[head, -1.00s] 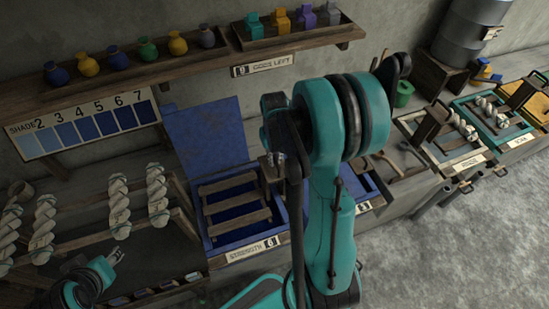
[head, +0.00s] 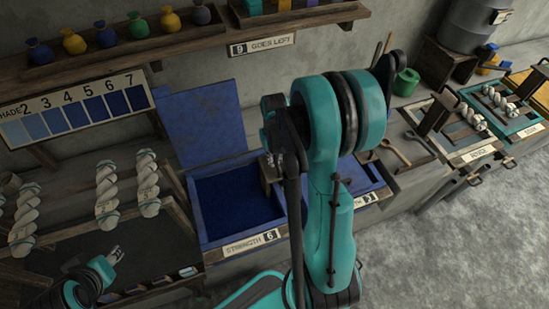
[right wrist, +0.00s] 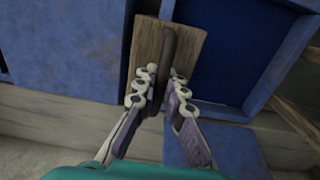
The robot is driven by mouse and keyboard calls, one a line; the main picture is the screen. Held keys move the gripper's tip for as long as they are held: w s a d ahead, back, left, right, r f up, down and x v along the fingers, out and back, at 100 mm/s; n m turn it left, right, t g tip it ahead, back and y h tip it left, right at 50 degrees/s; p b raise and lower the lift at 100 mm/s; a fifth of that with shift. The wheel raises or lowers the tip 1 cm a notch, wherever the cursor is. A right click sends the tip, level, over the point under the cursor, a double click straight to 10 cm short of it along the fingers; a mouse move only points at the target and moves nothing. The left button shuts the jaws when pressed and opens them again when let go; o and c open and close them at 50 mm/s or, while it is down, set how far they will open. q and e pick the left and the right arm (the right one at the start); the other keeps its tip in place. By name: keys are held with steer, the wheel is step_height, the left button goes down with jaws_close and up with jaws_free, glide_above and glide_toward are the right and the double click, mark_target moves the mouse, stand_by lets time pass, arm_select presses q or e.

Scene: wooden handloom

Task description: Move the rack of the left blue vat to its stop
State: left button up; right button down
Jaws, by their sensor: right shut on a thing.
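The left blue vat (head: 196,216) stands with its blue lid (head: 203,122) raised behind it and dark blue liquid (head: 228,202) inside. No rack bars show above the liquid. A wooden upright piece of the rack (head: 268,170) shows at the vat's right side. My right gripper (head: 274,158) is at that piece, partly hidden by my arm. In the right wrist view my right gripper (right wrist: 164,76) is shut on a dark handle (right wrist: 169,44) in front of a wooden board (right wrist: 147,45). My left gripper (head: 112,256) is away at the lower left; its finger gap is unclear.
A second blue vat (head: 378,190) is to the right, partly behind my arm. White twisted skeins (head: 107,190) hang at left. A shelf with coloured bags (head: 105,35) and a shade board (head: 80,108) are on the wall. Wooden tools (head: 395,150) lie right.

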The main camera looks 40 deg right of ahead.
step_height(320, 180, down, 10)
steer(key=b, duration=0.8)
steer(key=shift+f+b, duration=0.2)
steer(key=shift+b, duration=0.1)
steer(key=shift+r, duration=0.1)
steer(key=shift+c, duration=1.6)
jaws_free()
step_height(320, 180, up, 7)
steer(key=p, duration=0.5)
steer(key=shift+r+p, duration=0.1)
steer(key=shift+p, duration=0.2)
